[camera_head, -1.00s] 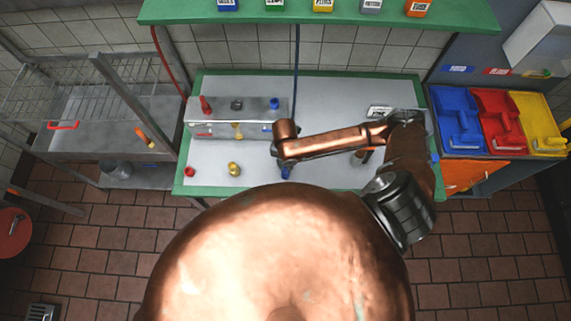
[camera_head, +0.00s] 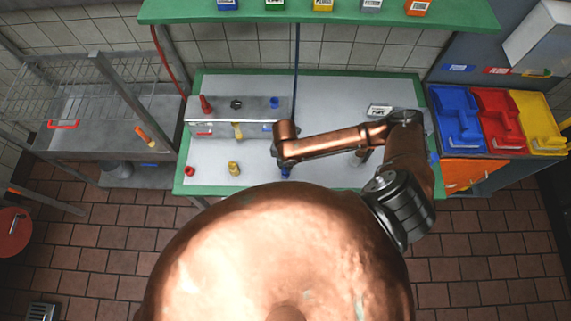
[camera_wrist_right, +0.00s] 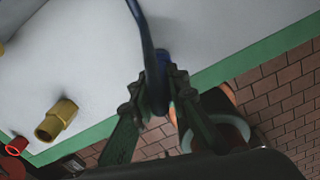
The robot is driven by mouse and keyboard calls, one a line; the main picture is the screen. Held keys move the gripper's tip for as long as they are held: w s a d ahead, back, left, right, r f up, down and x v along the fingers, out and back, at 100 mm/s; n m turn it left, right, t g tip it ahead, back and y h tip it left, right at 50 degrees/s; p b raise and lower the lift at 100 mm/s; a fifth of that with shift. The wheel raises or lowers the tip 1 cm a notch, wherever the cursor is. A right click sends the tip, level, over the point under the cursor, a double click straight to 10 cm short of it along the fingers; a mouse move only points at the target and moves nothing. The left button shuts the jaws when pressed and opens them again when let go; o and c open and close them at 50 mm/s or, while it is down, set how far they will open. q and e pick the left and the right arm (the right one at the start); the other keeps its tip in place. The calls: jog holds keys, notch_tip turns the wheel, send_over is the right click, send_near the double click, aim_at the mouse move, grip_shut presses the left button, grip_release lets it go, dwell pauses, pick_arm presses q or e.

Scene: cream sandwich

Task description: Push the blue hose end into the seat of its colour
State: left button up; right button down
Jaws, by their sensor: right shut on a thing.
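In the right wrist view the fingers of this gripper (camera_wrist_right: 160,105) are shut on the blue hose end (camera_wrist_right: 158,80), close to the bench's front edge. The hose leads up and away from the fingers. Whether this part is the blue seat is too small to tell. My left gripper is not in view.
A red part (camera_head: 205,104) and a dark one stand on the box, with a yellow one (camera_head: 238,130) at its front. A loose yellow fitting (camera_head: 233,168) and a red one (camera_head: 190,170) lie in front. The bench top (camera_head: 335,105) right of the box is mostly clear.

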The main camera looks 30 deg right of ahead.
aim_at(285, 168)
jog(key=shift+f+b, duration=0.6)
jog(key=shift+f, duration=0.95)
jog(key=c, duration=1.8)
grip_release()
jog(key=shift+r, duration=0.1)
notch_tip(285, 168, up, 12)
jog(key=shift+f, duration=0.1)
